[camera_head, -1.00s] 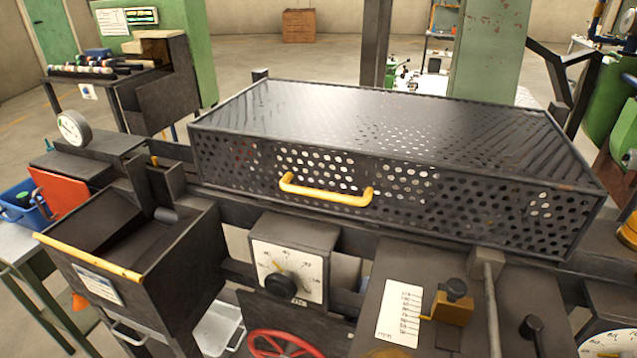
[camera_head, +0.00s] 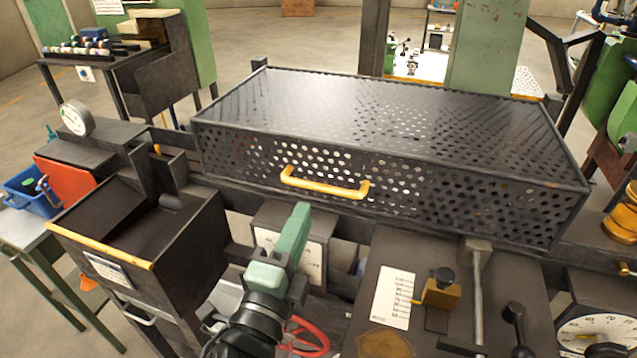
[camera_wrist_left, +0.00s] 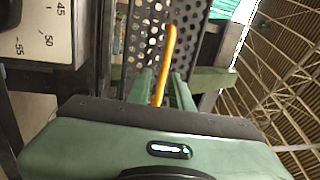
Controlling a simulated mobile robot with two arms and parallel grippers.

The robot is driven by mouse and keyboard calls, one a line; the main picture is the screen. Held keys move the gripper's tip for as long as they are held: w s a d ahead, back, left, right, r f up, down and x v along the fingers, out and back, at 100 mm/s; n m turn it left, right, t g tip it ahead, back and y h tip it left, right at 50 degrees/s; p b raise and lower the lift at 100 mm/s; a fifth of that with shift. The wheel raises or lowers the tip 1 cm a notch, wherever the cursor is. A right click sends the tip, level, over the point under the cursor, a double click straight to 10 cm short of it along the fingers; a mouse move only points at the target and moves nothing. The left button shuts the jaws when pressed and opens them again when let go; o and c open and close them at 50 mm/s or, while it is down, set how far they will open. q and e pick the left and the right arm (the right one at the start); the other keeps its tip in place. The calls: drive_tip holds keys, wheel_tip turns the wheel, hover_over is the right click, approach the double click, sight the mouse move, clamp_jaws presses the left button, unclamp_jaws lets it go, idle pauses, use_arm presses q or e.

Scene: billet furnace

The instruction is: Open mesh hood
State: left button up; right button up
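The mesh hood (camera_head: 390,115) is a dark perforated box lid, lying level and closed over the bench, with a yellow bar handle (camera_head: 325,187) on its front face. My left gripper (camera_head: 299,212), with green fingers, is just below and in front of the handle, apart from it in the head view. In the left wrist view, the two fingers (camera_wrist_left: 161,88) are apart, and the yellow handle (camera_wrist_left: 169,48) lines up with the gap between them; the hood's mesh (camera_wrist_left: 148,33) is behind. My right gripper is in neither view.
Below the hood, a dial box (camera_head: 275,222) is partly hidden by my left gripper. An open dark bin (camera_head: 150,240) with a yellow edge stands to the left. A metal rod (camera_head: 478,290) and a brass block (camera_head: 440,295) are at the right front.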

sight(318, 187)
use_arm(q)
drive_tip(key=shift+m, duration=0.3)
drive_tip(key=x, duration=0.2)
drive_tip(key=p+x, duration=0.1)
drive_tip(key=x, duration=0.1)
drive_tip(key=r+p+x, duration=0.1)
drive_tip(key=x, duration=0.1)
drive_tip(key=shift+w+d, duration=0.2)
drive_tip(key=shift+d, duration=0.2)
drive_tip(key=shift+w+d, duration=0.15)
drive_tip(key=shift+w, duration=0.3)
clamp_jaws()
drive_tip(key=shift+f, duration=0.1)
idle(0.3)
